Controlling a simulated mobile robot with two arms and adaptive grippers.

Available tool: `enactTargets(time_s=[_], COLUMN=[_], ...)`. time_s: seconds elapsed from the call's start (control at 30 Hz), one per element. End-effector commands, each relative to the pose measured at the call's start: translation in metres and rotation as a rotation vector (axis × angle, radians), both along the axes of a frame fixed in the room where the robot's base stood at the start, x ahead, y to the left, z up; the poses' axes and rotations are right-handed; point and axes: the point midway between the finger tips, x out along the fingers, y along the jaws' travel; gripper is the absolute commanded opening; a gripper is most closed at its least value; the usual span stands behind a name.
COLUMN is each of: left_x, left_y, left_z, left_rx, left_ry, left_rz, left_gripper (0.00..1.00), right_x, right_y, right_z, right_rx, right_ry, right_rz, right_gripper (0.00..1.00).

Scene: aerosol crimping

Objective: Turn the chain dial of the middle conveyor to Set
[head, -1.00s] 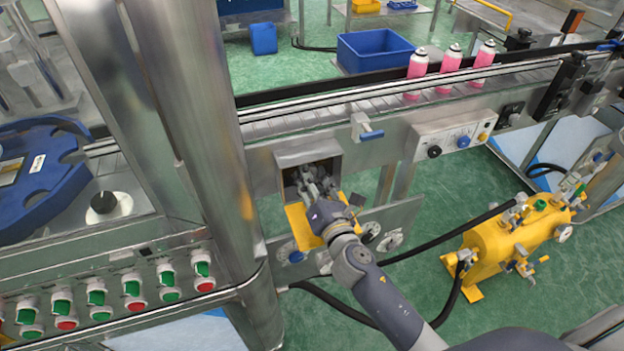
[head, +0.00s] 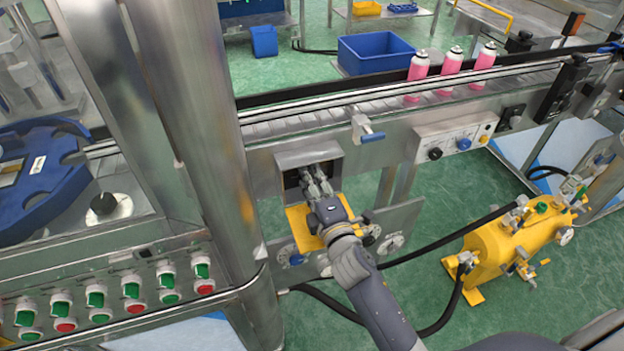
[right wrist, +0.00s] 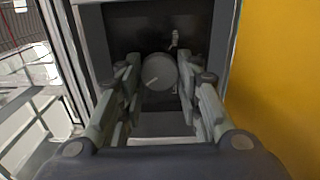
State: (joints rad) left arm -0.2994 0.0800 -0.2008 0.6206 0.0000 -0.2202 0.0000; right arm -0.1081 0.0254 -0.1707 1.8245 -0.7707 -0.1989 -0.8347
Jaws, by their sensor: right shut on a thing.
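The chain dial (right wrist: 160,73) is a round grey knob inside a dark recessed box under the conveyor. A short pale mark on its face points to the lower left in the right wrist view. My right gripper (right wrist: 158,80) is shut on the dial, with one finger on each side of it. In the head view the right gripper (head: 317,180) reaches into the open box (head: 307,157), and its fingers hide the dial. My left gripper is not in view.
A yellow panel (head: 297,226) hangs below the box and shows close at the right in the wrist view (right wrist: 278,80). A steel column (head: 200,130) stands left of the box. Pink cans (head: 450,70) stand on the conveyor (head: 350,108) above. A yellow tank (head: 515,245) stands at the right.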

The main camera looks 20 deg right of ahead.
Motion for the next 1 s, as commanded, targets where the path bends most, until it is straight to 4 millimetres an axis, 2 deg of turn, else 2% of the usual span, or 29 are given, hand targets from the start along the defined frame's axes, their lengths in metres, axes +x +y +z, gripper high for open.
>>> enactTargets(time_s=[0.5, 0.73, 1.0], left_x=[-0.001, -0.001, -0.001], left_y=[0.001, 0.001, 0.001], left_z=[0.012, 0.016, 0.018], left_rx=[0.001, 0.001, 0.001], left_ry=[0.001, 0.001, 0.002], left_rz=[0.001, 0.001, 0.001], left_gripper=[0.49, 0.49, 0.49], right_x=[0.000, 0.000, 0.000], right_y=[0.000, 0.000, 0.000], right_z=[0.002, 0.002, 0.002], right_rx=[0.452, 0.578, 0.646], right_ry=[0.016, 0.020, 0.022], right_rz=[-0.001, -0.001, 0.000], right_gripper=[0.08, 0.08, 0.08])
